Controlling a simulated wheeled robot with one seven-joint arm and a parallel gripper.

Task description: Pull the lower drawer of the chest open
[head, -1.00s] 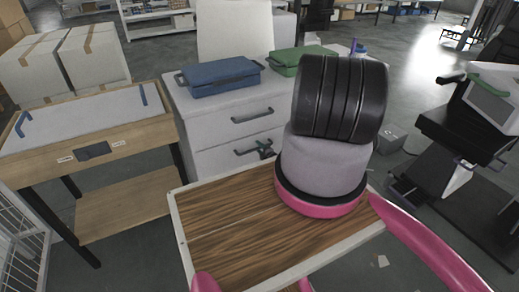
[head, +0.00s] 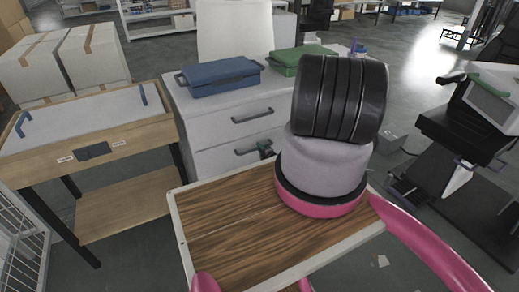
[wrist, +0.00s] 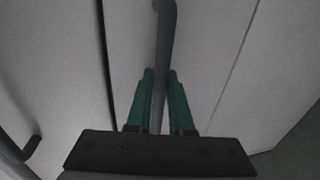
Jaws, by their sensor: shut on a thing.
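The white chest has an upper drawer with a dark bar handle (head: 252,116) and a lower drawer (head: 222,160) with a similar bar handle (head: 243,151). My gripper (head: 264,149) is at the right part of the lower handle, mostly hidden behind my arm in the head view. In the wrist view my green fingers (wrist: 160,78) stand on both sides of the dark handle bar (wrist: 166,35) and are shut on it. The lower drawer front looks about flush with the chest; I cannot tell if there is a small gap.
A blue case (head: 220,77) and a green case (head: 300,58) lie on the chest top. A wooden table (head: 88,150) stands close on the left. A dark machine (head: 470,125) stands at the right. Some grey floor is free between the chest and the machine.

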